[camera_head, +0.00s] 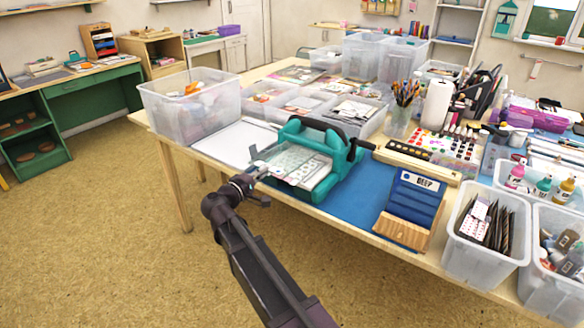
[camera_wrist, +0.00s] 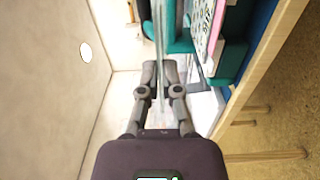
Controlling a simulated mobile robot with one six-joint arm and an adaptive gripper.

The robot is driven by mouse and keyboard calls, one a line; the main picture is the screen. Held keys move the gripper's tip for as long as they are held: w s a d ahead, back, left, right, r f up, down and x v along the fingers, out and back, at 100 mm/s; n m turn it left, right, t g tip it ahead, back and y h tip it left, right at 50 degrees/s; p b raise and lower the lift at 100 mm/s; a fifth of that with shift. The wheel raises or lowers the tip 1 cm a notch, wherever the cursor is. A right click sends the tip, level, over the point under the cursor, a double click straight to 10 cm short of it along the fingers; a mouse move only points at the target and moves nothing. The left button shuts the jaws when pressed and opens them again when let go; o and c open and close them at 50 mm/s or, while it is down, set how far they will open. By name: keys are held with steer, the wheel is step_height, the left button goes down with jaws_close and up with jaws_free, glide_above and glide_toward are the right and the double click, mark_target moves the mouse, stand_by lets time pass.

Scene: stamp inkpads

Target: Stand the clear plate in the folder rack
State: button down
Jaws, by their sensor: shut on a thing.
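My gripper (camera_wrist: 161,88) is shut on the clear plate (camera_wrist: 158,35), a thin see-through sheet seen nearly edge-on between the fingers in the wrist view. In the head view my gripper (camera_head: 256,174) is at the left end of the teal press; the plate is hard to make out there. A blue stepped or slotted rack with a wooden front (camera_head: 403,233) stands at the table's front edge, right of the press. It bears a white label and looks like the folder rack. My gripper is well to its left.
The teal press (camera_head: 340,160) has a crank on its right and a patterned white sheet (camera_head: 300,166) on its bed. Blue mat (camera_head: 370,190) lies bare between press and rack. A clear bin (camera_head: 487,255) stands close right of the rack. Open floor lies in front.

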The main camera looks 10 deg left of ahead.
steer(key=r+p+v, duration=0.2)
steer(key=v, duration=1.5)
steer(key=shift+r, duration=0.25)
steer(key=shift+r+p, duration=0.2)
steer(key=shift+p, duration=0.4)
